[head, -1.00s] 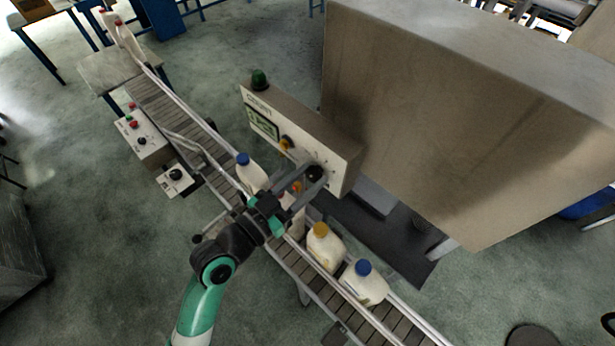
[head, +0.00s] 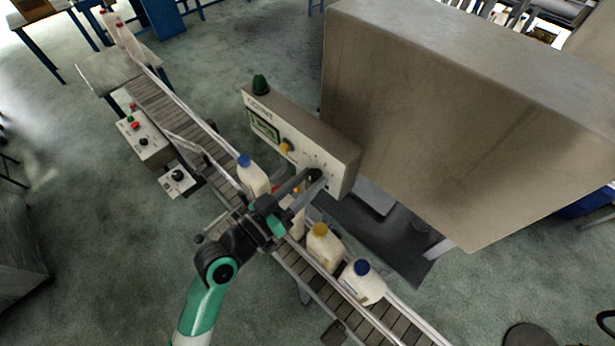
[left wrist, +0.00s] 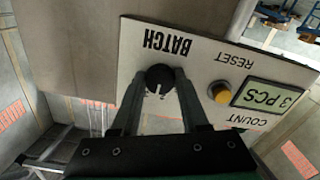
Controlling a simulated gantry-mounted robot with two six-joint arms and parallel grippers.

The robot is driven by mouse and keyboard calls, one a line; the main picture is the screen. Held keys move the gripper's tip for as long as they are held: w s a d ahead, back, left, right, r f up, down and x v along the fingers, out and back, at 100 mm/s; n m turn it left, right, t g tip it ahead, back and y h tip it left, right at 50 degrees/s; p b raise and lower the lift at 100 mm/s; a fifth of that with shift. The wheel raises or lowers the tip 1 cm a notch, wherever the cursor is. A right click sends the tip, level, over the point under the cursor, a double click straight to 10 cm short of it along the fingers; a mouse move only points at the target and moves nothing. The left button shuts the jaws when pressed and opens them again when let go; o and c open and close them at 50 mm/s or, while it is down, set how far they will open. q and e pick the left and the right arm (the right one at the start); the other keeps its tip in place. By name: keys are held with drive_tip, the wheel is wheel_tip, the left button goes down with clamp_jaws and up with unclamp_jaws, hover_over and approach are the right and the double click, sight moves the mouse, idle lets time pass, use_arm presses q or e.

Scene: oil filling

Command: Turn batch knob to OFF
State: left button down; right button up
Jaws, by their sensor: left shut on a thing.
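The batch knob (left wrist: 159,77) is a round black knob under the BATCH label on the white face of the control box (left wrist: 195,100). In the left wrist view the label is upside down, and a pale mark shows at the knob's lower side. My left gripper (left wrist: 157,88) is shut on the knob, one finger at each side. In the head view the left gripper (head: 314,181) reaches the lower right end of the box face (head: 292,148), and its fingers partly hide the knob. The position marks around the knob are too small to read. My right gripper is not in view.
A yellow reset button (left wrist: 219,92) and a display reading 3 PCS (left wrist: 269,96) share the face. Bottles (head: 322,248) stand on the conveyor (head: 190,135) beneath my arm. A large metal housing (head: 450,120) stands behind.

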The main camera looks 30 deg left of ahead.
use_arm(q)
drive_tip(key=n+p, duration=0.3)
drive_tip(key=n, duration=0.3)
drive_tip(key=shift+r, duration=0.15)
drive_tip(key=n+p, duration=0.1)
drive_tip(key=n, duration=0.2)
drive_tip(key=shift+n+p, duration=0.35)
drive_tip(key=shift+n, duration=0.05)
drive_tip(key=shift+n+p, duration=0.55)
drive_tip(key=shift+n, duration=0.75)
drive_tip(key=shift+c, duration=2.2)
unclamp_jaws()
drive_tip(key=shift+s, duration=0.15)
